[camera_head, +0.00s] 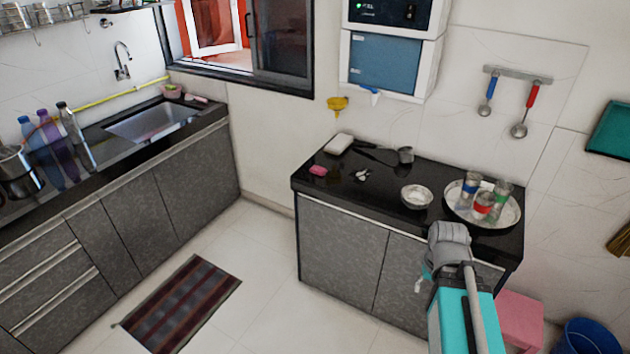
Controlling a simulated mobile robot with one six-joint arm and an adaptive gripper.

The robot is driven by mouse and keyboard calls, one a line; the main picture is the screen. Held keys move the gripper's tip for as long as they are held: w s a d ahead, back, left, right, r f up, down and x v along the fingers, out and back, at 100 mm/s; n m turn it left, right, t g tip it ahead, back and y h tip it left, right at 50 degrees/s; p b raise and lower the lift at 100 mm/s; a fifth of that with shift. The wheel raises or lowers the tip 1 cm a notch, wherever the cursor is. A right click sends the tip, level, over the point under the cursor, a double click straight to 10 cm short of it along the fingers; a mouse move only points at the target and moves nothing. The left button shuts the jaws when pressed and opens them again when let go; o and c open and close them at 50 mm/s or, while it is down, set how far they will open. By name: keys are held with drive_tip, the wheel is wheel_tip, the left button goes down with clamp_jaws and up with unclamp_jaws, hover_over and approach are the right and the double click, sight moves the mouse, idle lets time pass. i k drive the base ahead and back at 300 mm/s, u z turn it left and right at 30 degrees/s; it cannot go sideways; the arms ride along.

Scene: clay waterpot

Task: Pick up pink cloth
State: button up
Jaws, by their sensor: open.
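A small pink item (318,170), which looks like a folded cloth or sponge, lies on the black top of the near counter (340,190), close to its left end. It is too small to tell its material. My arm rises from the lower right in front of this counter, with its grey joint near the counter's front edge. The arm is well to the right of the pink item and apart from it. The fingers of my gripper cannot be made out; they seem hidden by the arm.
Near the pink item are a white block (339,144), small pale pieces (362,174) and a dark long-handled pan (404,155). A bowl (416,196) and a round tray (457,212) with cups stand to the right. A striped mat (182,305) lies on open floor.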

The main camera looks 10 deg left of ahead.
sight(316, 169)
drive_tip(key=k, duration=0.75)
drive_tip(key=u, duration=0.15)
drive_tip(key=i, duration=0.7)
drive_tip(key=u, duration=0.55)
drive_tip(key=i, duration=1.35)
drive_tip(key=z, duration=0.1)
